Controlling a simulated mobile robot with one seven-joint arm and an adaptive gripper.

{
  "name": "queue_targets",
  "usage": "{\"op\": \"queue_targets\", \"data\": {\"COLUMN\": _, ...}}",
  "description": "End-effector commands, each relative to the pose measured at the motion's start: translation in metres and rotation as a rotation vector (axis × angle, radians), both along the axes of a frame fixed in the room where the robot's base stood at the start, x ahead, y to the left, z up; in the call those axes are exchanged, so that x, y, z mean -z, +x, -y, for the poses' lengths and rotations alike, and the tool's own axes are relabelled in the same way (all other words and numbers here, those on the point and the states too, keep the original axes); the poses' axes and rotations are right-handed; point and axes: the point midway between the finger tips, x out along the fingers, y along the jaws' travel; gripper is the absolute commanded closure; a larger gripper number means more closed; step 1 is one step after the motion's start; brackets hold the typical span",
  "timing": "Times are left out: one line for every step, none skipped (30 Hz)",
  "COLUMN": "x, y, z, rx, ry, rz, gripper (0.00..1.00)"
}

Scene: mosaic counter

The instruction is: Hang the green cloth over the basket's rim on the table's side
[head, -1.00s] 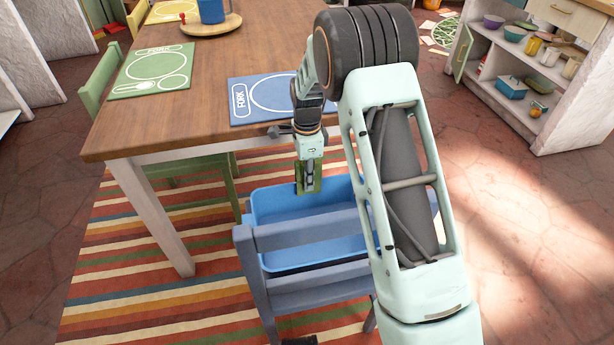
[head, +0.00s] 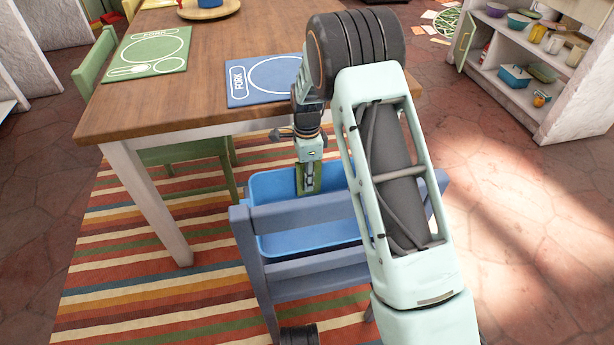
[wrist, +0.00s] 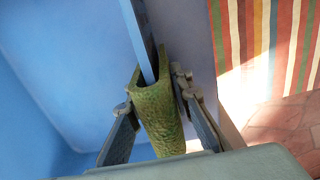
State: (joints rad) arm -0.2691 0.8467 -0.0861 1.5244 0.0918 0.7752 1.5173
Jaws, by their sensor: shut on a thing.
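The green cloth (wrist: 160,115) is folded, and its two flaps stand on either side of the blue basket's thin rim (wrist: 138,40) in the wrist view. My gripper (wrist: 158,105) is shut on the cloth, with one finger on each side of the fold. In the head view the cloth (head: 311,180) hangs between the fingers of my gripper (head: 309,178), pointing down at the blue basket (head: 275,185). The basket stands on the blue chair (head: 300,214), by the table's edge. My forearm hides the basket's right part. Whether the cloth touches the rim is unclear.
The wooden table (head: 200,80) holds a blue placemat (head: 262,80) and a green placemat (head: 148,52). The blue chair's back rails stand in front of the basket. A green chair (head: 185,152) is at left, and a shelf unit (head: 530,80) at right.

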Motion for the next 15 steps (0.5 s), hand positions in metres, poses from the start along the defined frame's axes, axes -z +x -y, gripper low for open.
{"op": "queue_targets", "data": {"x": 0.0028, "y": 0.0002, "z": -0.0001, "rx": 0.0, "ry": 0.0, "rz": 0.0, "gripper": 1.0}}
{"op": "queue_targets", "data": {"x": 0.0036, "y": 0.0002, "z": -0.0001, "rx": 0.0, "ry": 0.0, "rz": 0.0, "gripper": 1.0}}
{"op": "queue_targets", "data": {"x": 0.0044, "y": 0.0002, "z": -0.0001, "rx": 0.0, "ry": 0.0, "rz": 0.0, "gripper": 1.0}}
{"op": "queue_targets", "data": {"x": 0.0048, "y": 0.0002, "z": -0.0001, "rx": 0.0, "ry": 0.0, "rz": 0.0, "gripper": 1.0}}
{"op": "queue_targets", "data": {"x": 0.0052, "y": 0.0002, "z": -0.0001, "rx": 0.0, "ry": 0.0, "rz": 0.0, "gripper": 1.0}}
{"op": "queue_targets", "data": {"x": 0.0055, "y": 0.0002, "z": -0.0002, "rx": 0.0, "ry": 0.0, "rz": 0.001, "gripper": 1.0}}
{"op": "queue_targets", "data": {"x": 0.0056, "y": 0.0003, "z": -0.0002, "rx": 0.0, "ry": 0.0, "rz": 0.001, "gripper": 1.0}}
{"op": "queue_targets", "data": {"x": 0.0057, "y": 0.0003, "z": -0.0003, "rx": 0.0, "ry": 0.0, "rz": 0.001, "gripper": 1.0}}
{"op": "queue_targets", "data": {"x": 0.0057, "y": 0.0003, "z": -0.0002, "rx": 0.0, "ry": 0.0, "rz": 0.001, "gripper": 1.0}}
{"op": "queue_targets", "data": {"x": 0.0057, "y": 0.0003, "z": -0.0003, "rx": 0.0, "ry": 0.0, "rz": 0.001, "gripper": 1.0}}
{"op": "queue_targets", "data": {"x": 0.0056, "y": 0.0003, "z": -0.0003, "rx": 0.0, "ry": 0.0, "rz": 0.001, "gripper": 1.0}}
{"op": "queue_targets", "data": {"x": 0.0056, "y": 0.0003, "z": -0.0003, "rx": 0.0, "ry": 0.0, "rz": 0.001, "gripper": 1.0}}
{"op": "queue_targets", "data": {"x": 0.0056, "y": 0.0003, "z": -0.0003, "rx": 0.0, "ry": 0.0, "rz": 0.001, "gripper": 1.0}}
{"op": "queue_targets", "data": {"x": 0.0056, "y": 0.0003, "z": -0.0003, "rx": 0.0, "ry": 0.0, "rz": 0.001, "gripper": 1.0}}
{"op": "queue_targets", "data": {"x": 0.0055, "y": 0.0003, "z": -0.0003, "rx": 0.0, "ry": 0.0, "rz": 0.001, "gripper": 0.79}}
